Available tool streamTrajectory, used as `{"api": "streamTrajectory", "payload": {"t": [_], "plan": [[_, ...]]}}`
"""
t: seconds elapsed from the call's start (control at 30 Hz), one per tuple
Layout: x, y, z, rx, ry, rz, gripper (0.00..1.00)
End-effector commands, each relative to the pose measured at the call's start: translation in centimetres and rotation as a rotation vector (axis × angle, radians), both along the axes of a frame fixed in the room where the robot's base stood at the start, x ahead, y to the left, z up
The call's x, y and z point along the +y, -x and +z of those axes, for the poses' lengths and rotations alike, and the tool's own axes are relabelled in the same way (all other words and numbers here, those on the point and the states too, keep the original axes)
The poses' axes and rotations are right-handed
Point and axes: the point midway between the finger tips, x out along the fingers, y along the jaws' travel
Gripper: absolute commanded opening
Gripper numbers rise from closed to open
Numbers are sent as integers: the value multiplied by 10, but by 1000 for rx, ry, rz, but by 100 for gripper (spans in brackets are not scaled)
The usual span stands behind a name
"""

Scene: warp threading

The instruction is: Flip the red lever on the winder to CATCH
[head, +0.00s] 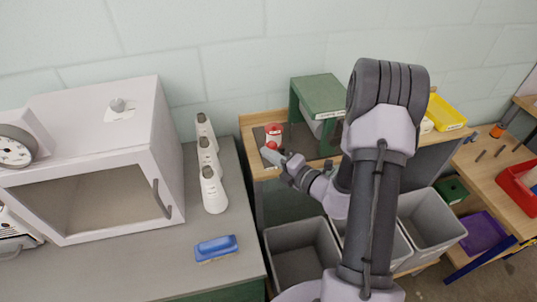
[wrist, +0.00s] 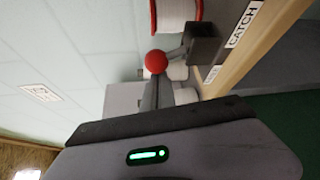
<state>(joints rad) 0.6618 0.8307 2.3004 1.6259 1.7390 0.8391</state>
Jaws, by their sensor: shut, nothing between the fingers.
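The red ball knob of the lever (wrist: 155,62) shows in the wrist view on a short grey arm out of a dark block (wrist: 203,43). The lever leans away from the CATCH label (wrist: 243,23), toward the side of a second, smaller label (wrist: 212,74) that I cannot read. My gripper (wrist: 155,88) is shut and empty, its tip close beside the knob; I cannot tell whether they touch. In the head view my gripper (head: 268,155) is just in front of the small red knob (head: 272,146), below a white spool with red ends (head: 273,131).
A green machine (head: 318,95) stands right of the spool on the wooden bench, near my arm. Grey bins (head: 300,245) sit below. A grey counter with several white bottles (head: 209,165), a blue brush (head: 216,247) and a white cabinet (head: 100,170) is at left.

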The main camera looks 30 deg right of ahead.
Motion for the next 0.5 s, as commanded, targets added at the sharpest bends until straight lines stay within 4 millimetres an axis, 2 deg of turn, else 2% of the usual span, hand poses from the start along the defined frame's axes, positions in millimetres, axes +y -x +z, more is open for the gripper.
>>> {"api": "streamTrajectory", "payload": {"t": [0.5], "plan": [[-8,1,5,-26,-122,-5,0]]}}
